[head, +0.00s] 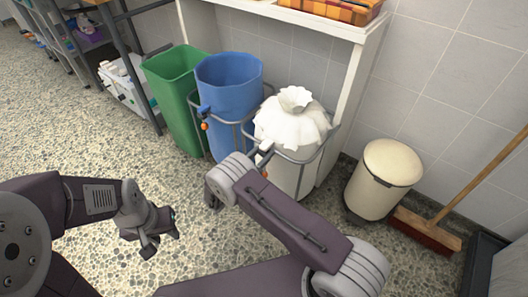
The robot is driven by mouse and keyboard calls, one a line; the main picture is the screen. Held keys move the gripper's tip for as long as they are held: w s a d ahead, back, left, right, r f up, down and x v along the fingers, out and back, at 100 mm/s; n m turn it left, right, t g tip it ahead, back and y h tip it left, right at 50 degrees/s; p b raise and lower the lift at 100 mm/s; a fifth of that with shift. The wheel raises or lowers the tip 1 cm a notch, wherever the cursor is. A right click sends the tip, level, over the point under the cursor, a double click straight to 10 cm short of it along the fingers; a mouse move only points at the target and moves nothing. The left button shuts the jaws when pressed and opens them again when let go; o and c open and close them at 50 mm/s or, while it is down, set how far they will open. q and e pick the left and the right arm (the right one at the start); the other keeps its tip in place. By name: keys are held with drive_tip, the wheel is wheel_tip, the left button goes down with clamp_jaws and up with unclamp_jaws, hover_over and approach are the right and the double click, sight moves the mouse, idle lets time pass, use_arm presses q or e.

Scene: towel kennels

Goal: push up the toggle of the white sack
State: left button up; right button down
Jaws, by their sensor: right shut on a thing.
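The white sack (290,128) hangs in a grey wire stand, its pleated top gathered into a ruffled neck. A small orange toggle (265,173) shows low on its front left side. My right arm reaches across in front of the sack's lower left and hides much of that area. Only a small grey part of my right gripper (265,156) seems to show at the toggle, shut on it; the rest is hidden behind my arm. My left gripper (158,236) is open and empty over the floor at lower left, well away from the sack.
A blue sack (229,82) in a similar stand and a green bin (175,90) stand left of the white sack. A cream pedal bin (385,175) and a broom (430,232) are at right. A white shelf (335,27) is above. The floor at left is clear.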

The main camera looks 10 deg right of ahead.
drive_tip(key=shift+r, duration=0.35)
drive_tip(key=shift+f, duration=0.1)
drive_tip(key=c, duration=0.9)
unclamp_jaws()
drive_tip(key=shift+s+a, duration=0.15)
drive_tip(key=shift+a, duration=0.1)
drive_tip(key=p+v, duration=0.3)
drive_tip(key=v, duration=0.5)
drive_tip(key=shift+s+a, duration=0.2)
